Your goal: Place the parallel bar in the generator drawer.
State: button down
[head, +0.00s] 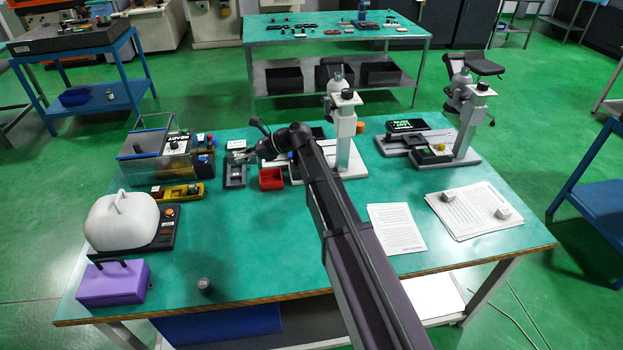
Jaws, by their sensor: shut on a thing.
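My gripper (246,156) is at the end of my dark arm, over the back left part of the green table. It is shut on a small pale grey piece that looks like the parallel bar (238,157); it is small and partly hidden by the fingers. Just below it is a small dark grey open tray (235,184), which may be the generator drawer; I cannot tell for sure. The gap between bar and tray is too small to judge.
A red bin (271,179) stands right of the tray. A clear-walled tank (155,160) and yellow holder (178,192) are at left. A white-domed device (122,220) and purple box (113,283) stand front left. A white column stand (343,135) rises behind my arm. The front middle is mostly clear.

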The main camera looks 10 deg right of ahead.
jog(key=shift+w, duration=0.35)
jog(key=shift+d, duration=0.1)
jog(key=shift+d, duration=0.15)
jog(key=shift+d+f, duration=0.15)
jog(key=shift+d, duration=0.05)
jog(key=s+d+f+m+t+h+b, duration=0.1)
jog(key=s+d+f+b, duration=0.3)
jog(key=d, duration=0.6)
jog(key=s+d+f+m+t+h+b, duration=0.1)
jog(key=s+d+f+m+t+b, duration=0.3)
jog(key=d+f+b, duration=0.3)
jog(key=s+d+f+m+t+h+b, duration=0.1)
jog(key=s+d+f+b, duration=0.4)
jog(key=d, duration=0.7)
jog(key=shift+s+d+f+m+t+h+b, duration=0.15)
jog(key=shift+d+m+t+b, duration=0.1)
jog(key=shift+m+t, duration=0.15)
jog(key=shift+w+d+f+m+t+h+b, duration=0.15)
jog(key=shift+m+t+b, duration=0.15)
jog(key=shift+t, duration=0.2)
jog(key=shift+s, duration=0.1)
jog(key=w+a, duration=0.1)
jog(key=w, duration=0.4)
jog(key=w+a+f+b, duration=0.1)
jog(key=w, duration=0.4)
jog(key=w+a, duration=0.1)
jog(key=w, duration=0.4)
jog(key=shift+w+f, duration=0.25)
jog(key=shift+w, duration=0.15)
